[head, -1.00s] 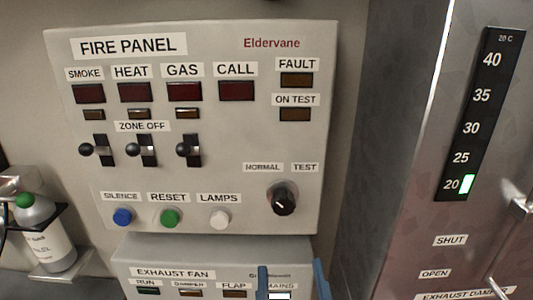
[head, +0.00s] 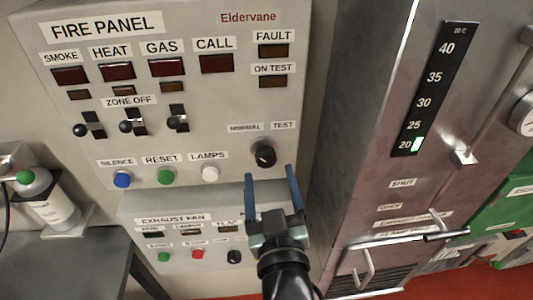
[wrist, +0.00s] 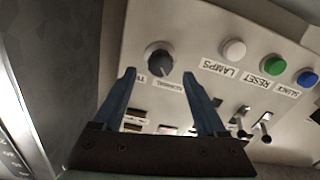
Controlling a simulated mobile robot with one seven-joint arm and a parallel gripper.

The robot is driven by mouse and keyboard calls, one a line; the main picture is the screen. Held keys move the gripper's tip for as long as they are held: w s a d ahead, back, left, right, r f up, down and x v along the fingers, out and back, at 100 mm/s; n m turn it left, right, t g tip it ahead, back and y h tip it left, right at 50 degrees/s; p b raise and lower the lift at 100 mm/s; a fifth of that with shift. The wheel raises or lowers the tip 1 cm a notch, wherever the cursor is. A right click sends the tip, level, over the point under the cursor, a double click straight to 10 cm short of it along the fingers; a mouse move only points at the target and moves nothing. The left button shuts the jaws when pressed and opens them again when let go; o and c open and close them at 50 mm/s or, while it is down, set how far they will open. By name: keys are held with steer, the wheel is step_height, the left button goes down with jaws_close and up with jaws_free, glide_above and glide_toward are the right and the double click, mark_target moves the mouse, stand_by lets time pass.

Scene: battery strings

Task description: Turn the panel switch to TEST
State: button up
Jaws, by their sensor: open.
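The panel switch is a round black knob (head: 264,154) at the lower right of the grey fire panel (head: 110,140), below the NORMAL and TEST labels. Its pale pointer mark seems to lean up and left, toward NORMAL. The ON TEST lamp (head: 273,81) is dark. My gripper (head: 271,176) is open and empty, its two blue fingers just below the knob in the head view. In the wrist view the panel is upside down, and the knob (wrist: 159,59) shows between and just beyond the fingertips (wrist: 158,75). I see no contact.
An exhaust fan box (head: 135,208) with small buttons sits below the panel, partly behind my gripper. A steel cabinet (head: 350,130) with a gauge strip and handles stands close on the right. LAMPS, RESET and SILENCE buttons (head: 210,174) lie left of the knob.

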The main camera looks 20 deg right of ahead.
mark_target(266, 162)
steer(key=shift+p+x, duration=0.6)
steer(key=shift+x, duration=1.75)
jaws_close()
